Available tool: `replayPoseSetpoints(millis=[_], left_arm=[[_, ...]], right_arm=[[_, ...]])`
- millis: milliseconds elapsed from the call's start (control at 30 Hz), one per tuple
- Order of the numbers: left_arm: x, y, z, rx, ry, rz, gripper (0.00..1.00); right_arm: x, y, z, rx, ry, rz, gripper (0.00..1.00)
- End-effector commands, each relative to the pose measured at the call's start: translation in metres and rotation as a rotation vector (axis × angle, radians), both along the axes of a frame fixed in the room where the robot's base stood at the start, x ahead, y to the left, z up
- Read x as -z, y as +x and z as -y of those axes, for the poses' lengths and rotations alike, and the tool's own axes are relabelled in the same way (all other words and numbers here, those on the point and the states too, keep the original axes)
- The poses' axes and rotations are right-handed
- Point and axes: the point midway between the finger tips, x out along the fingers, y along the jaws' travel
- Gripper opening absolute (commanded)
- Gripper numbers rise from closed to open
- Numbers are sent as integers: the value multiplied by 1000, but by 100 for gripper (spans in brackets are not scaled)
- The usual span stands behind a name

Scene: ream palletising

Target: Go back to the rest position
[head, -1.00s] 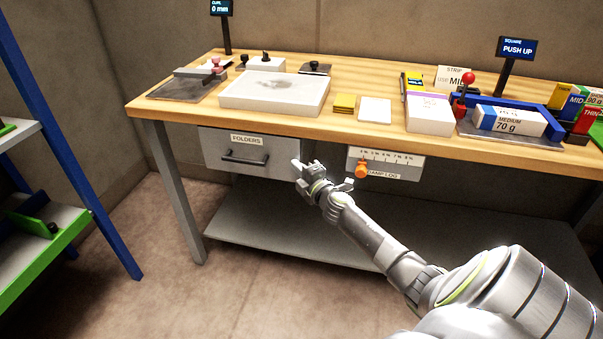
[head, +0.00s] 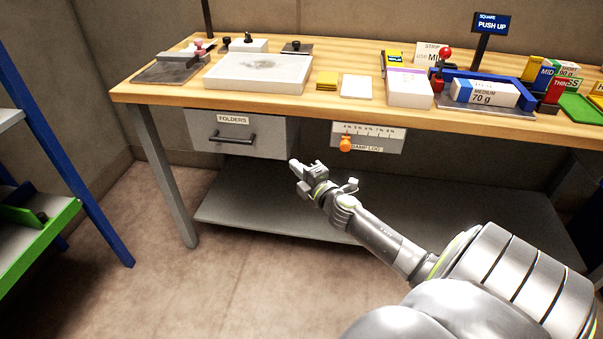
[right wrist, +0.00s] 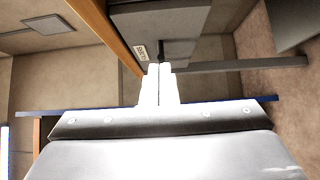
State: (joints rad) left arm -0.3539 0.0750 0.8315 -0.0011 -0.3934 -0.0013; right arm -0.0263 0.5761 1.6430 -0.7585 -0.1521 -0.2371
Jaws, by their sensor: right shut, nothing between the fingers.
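My right gripper (head: 297,173) is in front of the workbench, below the level of its top, near the gap between the folders drawer (head: 240,135) and the damp log panel (head: 367,137). It is shut and empty, and it appears apart from the bench. In the right wrist view its two fingers (right wrist: 158,85) are together with nothing between them. The folders drawer looks closed, with a dark handle. My left gripper does not show in either view.
The wooden workbench (head: 140,92) carries a white tray (head: 258,73), yellow pads (head: 327,80), a 70 g ream (head: 484,93) and a blue fixture (head: 440,76). A grey lower shelf (head: 260,212) lies beneath. A blue-legged rack (head: 90,200) stands left. Floor between is clear.

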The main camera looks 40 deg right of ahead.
Motion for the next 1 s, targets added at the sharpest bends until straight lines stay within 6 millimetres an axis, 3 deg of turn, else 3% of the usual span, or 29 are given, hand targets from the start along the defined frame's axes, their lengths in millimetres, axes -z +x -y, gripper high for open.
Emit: replayPoseSetpoints(millis=[200, 467, 567, 667, 767, 867, 1000], left_arm=[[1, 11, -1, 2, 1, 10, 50], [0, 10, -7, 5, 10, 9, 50], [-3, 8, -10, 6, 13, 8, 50], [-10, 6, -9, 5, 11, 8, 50], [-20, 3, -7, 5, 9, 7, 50], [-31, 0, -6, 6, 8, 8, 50], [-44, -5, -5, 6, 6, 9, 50]], right_arm=[[1, -17, -2, 0, -1, 0, 0], [0, -18, -2, 0, 1, 0, 0], [9, -20, 1, 13, 25, -20, 0], [40, -29, 10, 58, 109, -88, 0], [98, -52, 21, 142, 257, -202, 0], [164, -90, 25, 251, 430, -330, 0], [248, -158, 15, 413, 653, -491, 0]])
